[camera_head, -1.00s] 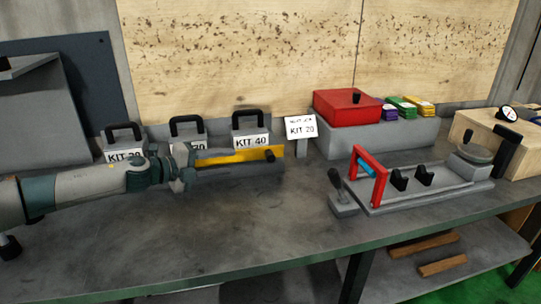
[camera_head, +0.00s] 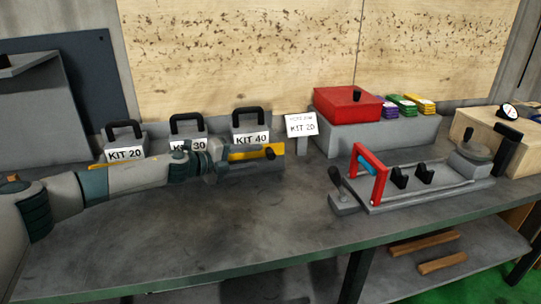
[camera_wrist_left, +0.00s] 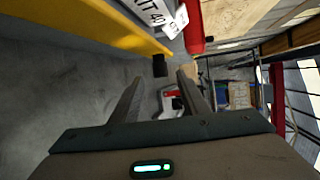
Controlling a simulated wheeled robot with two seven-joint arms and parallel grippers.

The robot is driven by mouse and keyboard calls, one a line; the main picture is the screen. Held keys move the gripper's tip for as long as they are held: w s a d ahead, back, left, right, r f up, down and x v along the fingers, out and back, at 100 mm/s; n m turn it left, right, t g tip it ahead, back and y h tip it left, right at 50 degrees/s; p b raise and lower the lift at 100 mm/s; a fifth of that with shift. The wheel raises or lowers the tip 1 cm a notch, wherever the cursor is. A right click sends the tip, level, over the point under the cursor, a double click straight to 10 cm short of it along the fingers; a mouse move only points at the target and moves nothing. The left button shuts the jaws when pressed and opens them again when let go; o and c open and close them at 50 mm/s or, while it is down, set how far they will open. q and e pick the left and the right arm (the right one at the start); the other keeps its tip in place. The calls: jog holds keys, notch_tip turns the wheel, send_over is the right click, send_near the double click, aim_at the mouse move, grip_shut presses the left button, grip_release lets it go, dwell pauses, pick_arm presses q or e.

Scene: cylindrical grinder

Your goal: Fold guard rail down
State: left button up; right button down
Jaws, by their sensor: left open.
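The guard rail is a long yellow bar (camera_head: 243,153) running along the front of the kit boxes, with a black knob (camera_head: 270,154) near its right end. It stands raised, and my arm hides much of its left part. My left gripper (camera_head: 222,150) is in front of the rail, left of the knob. In the left wrist view the yellow rail (camera_wrist_left: 100,25) crosses the upper left. The black knob (camera_wrist_left: 160,66) lies ahead of my open, empty fingers (camera_wrist_left: 160,90), apart from them. My right gripper is not in view.
Kit boxes with black handles, such as KIT 40 (camera_head: 250,130), stand behind the rail. A sign (camera_head: 301,125) stands to their right. A fixture with a red frame (camera_head: 381,178) and a red box (camera_head: 345,106) are further right. The table's front middle (camera_head: 200,230) is clear.

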aim_at(271, 155)
pick_arm(q)
jog(key=x, duration=0.7)
jog(key=shift+w+d, duration=0.25)
jog(key=shift+d, duration=0.05)
jog(key=shift+f, duration=0.1)
jog(key=shift+c, duration=0.5)
grip_shut()
